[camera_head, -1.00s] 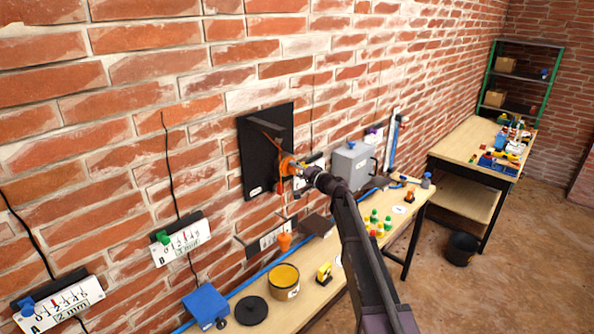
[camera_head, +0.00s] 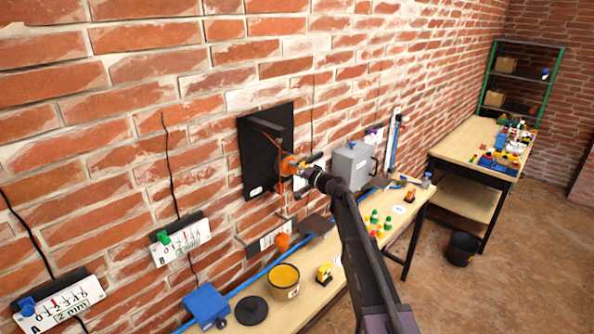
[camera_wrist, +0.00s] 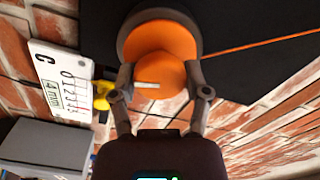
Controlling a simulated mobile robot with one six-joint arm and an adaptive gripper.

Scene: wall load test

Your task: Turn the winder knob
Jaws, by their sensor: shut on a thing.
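The winder knob is orange and round, with a pale line on its face; in the wrist view the knob (camera_wrist: 165,75) sits between my two fingers. My gripper (camera_wrist: 160,82) is shut on it, one finger on each side. In the head view the knob (camera_head: 288,165) stands out from a black board (camera_head: 266,140) on the brick wall, with my gripper (camera_head: 302,170) reaching it from the right. An orange cord (camera_wrist: 255,42) runs from the knob to the right in the wrist view. A white scale plate marked C and 4 mm (camera_wrist: 65,85) has a yellow piece (camera_wrist: 102,95) at its edge.
Two more scale plates (camera_head: 180,243) (camera_head: 60,303) hang on the wall at left. A second table (camera_head: 470,145) stands at right.

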